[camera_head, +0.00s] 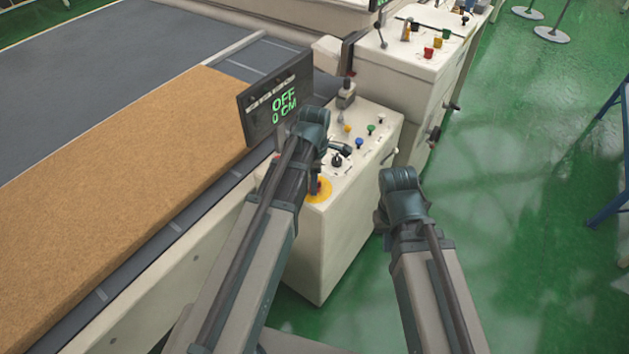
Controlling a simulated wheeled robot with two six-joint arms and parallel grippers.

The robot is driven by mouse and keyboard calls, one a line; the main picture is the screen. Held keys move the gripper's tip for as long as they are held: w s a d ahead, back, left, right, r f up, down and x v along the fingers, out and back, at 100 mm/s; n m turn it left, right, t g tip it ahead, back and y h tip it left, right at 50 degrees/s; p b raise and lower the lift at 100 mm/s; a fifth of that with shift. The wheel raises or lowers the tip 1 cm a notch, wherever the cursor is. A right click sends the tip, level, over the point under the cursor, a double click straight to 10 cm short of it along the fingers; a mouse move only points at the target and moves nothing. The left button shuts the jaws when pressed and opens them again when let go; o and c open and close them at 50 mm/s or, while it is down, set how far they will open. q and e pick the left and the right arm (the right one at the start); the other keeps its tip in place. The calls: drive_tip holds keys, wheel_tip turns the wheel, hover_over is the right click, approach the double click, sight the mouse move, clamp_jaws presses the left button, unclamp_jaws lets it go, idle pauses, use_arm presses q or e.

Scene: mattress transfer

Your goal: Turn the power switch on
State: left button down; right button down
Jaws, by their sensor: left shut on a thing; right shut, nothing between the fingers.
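My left arm and gripper hide much of the knob and the plate's left side, so the knob's turn angle cannot be read. A dark display panel (266,108) behind it reads "OFF" and "0 CM" in green. My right gripper (386,244) is shut and empty, hanging right of the control box (335,240), with its tips hard to see.
The box also carries a black knob (337,160) and several small coloured buttons. A brown mattress (120,150) lies on the conveyor at the left. A second control box (415,70) stands behind. Green floor (510,190) at the right is mostly free.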

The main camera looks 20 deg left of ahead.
use_arm(q)
drive_tip(key=m, duration=1.1)
drive_tip(key=shift+m, duration=2.1)
drive_tip(key=shift+c, duration=1.8)
unclamp_jaws()
drive_tip(key=shift+r, duration=0.15)
